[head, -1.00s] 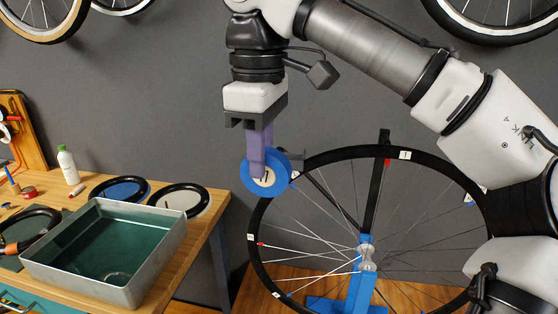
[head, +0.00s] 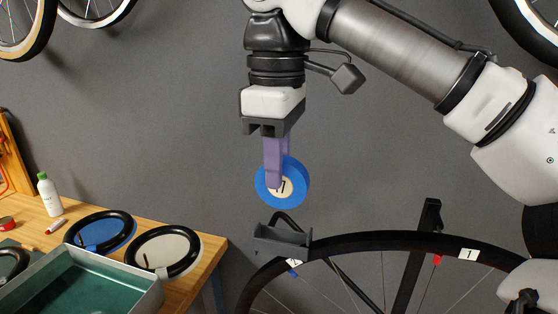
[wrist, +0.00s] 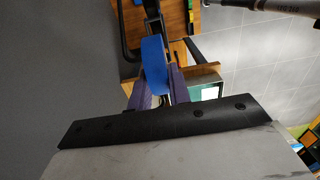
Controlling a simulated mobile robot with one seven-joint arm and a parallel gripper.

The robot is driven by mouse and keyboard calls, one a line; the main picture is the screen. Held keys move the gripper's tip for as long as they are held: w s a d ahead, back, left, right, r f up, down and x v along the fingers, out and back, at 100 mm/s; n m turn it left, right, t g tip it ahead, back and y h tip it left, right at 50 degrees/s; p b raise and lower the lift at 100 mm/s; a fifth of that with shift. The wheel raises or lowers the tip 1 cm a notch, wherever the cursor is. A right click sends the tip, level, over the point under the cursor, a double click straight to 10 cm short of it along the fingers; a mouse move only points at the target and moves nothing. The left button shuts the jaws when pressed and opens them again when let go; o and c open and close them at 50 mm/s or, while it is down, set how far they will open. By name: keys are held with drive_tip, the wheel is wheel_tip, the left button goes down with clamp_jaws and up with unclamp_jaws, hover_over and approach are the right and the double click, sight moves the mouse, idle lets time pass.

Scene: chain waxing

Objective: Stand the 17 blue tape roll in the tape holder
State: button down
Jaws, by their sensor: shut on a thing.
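The blue tape roll (head: 298,188) has a pale centre marked 17 and hangs upright, face toward the head camera. My gripper (head: 274,184) points down with its purple fingers shut on the roll. In the wrist view the blue roll (wrist: 155,66) shows edge-on between the two fingers (wrist: 160,90). A small dark grey trough, which looks like the tape holder (head: 282,240), is by the wheel's upper left rim. In the head view the roll is above it with a visible gap. Their depth alignment is hard to tell.
A spoked wheel with a black rim (head: 375,243) fills the lower right. At left, a wooden bench (head: 205,265) bears a grey metal tub (head: 150,296), black rings on a blue disc (head: 100,232) and a pale disc (head: 165,250), and a white bottle (head: 48,195).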

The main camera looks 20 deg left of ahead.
sight(277, 204)
drive_tip(key=shift+f+b, duration=0.55)
drive_tip(key=shift+f, duration=3.55)
drive_tip(key=c, duration=1.2)
unclamp_jaws()
drive_tip(key=shift+c, duration=0.2)
drive_tip(key=shift+r, duration=3.8)
